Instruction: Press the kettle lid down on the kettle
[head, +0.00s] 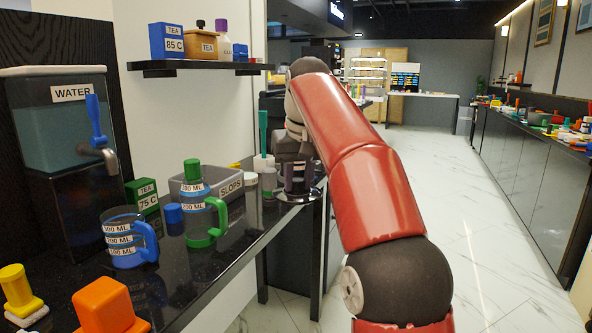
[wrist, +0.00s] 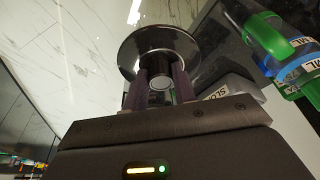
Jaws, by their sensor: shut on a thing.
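My gripper (wrist: 160,90) is shut on a pale-ended knob (wrist: 160,83) under a round, shiny dark disc, which looks like the kettle lid (wrist: 158,42). In the head view my gripper (head: 293,180) points down near the right edge of the dark counter, and the lid's shiny rim (head: 302,198) shows around its fingers. I cannot make out the kettle in either view; the lid and my arm may hide it. I cannot tell whether the lid touches anything beneath it.
The grey SLOPS bin (head: 228,188) stands just left of my gripper. A green-handled jug (head: 205,222) and a blue-handled jug (head: 128,242) stand nearer on the counter (head: 200,282). A water tank (head: 62,125) is at left. A tea shelf (head: 195,65) hangs above.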

